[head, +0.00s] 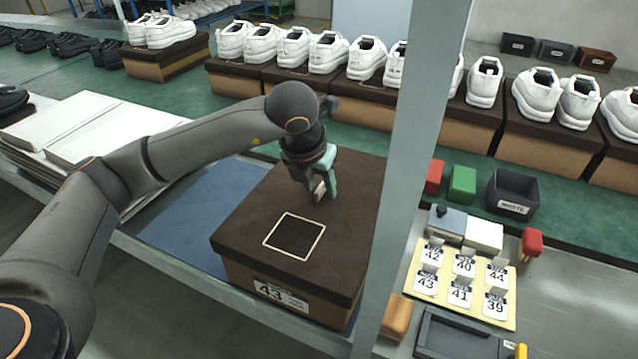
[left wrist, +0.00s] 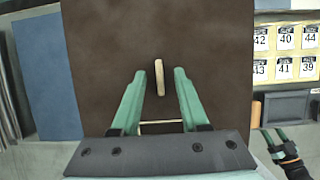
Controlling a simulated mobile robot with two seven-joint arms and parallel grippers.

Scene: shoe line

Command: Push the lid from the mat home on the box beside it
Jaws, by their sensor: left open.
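The dark brown lid (head: 250,213) lies on top of the cardboard box (head: 238,274), which has a "43" label on its front; whether it sits fully down I cannot tell. A pale square outline is on the lid. The blue mat (head: 190,215) left of the box shows bare. My left gripper (head: 325,195) is open over the lid's far part. In the left wrist view its fingers (left wrist: 158,85) stand either side of a small tan piece (left wrist: 159,77) on the lid. Part of my right gripper (left wrist: 276,140) shows at that view's lower right; its opening is unclear.
A grey post (head: 405,180) stands close right of the box. White sheets (head: 100,130) are stacked left of the mat. White shoes on boxes (head: 545,145) line the back. Number cards (head: 460,285), a waste bin (head: 513,190) and small blocks (head: 463,184) lie to the right.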

